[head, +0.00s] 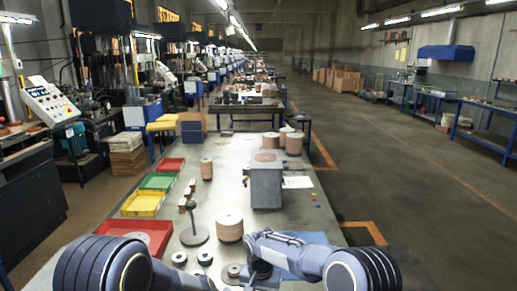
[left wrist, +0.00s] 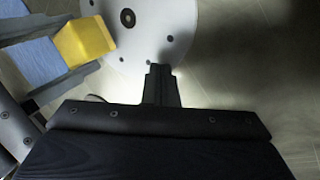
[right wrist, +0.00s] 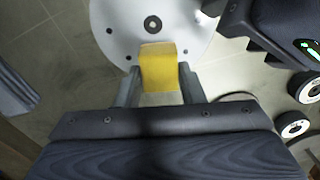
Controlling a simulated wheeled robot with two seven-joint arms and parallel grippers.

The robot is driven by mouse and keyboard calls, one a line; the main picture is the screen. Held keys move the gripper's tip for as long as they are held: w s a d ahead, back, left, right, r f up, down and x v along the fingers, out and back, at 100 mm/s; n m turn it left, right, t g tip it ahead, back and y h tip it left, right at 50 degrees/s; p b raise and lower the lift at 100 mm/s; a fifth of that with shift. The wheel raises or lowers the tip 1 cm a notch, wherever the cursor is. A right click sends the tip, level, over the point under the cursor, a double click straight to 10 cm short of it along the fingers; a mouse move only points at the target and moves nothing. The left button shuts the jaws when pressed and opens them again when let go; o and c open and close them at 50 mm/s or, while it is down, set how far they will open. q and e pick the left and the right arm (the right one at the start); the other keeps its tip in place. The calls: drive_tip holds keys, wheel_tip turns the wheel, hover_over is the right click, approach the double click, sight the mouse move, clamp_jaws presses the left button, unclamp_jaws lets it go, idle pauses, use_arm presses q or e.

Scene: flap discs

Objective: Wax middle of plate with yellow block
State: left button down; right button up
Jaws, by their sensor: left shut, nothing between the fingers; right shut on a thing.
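A round pale plate (right wrist: 120,25) with a center hole and several small holes shows at the top of the right wrist view. It also fills the top middle of the left wrist view (left wrist: 170,30). My right gripper (right wrist: 160,78) is shut on the yellow block (right wrist: 159,70), which overlaps the plate's near rim. The block (left wrist: 84,42) also shows at upper left in the left wrist view. I cannot tell whether it touches the plate. My left gripper (left wrist: 162,72) is shut and empty at the plate's edge. In the head view my arms hide the plate.
On the bench (head: 235,155) stand a grey box (head: 266,185), a tan disc stack (head: 229,225) and a dark post on a round base (head: 194,235). Red, green and yellow trays (head: 143,203) line the left. Small rings (right wrist: 292,124) lie right of the plate.

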drive_tip(key=shift+f, duration=0.9)
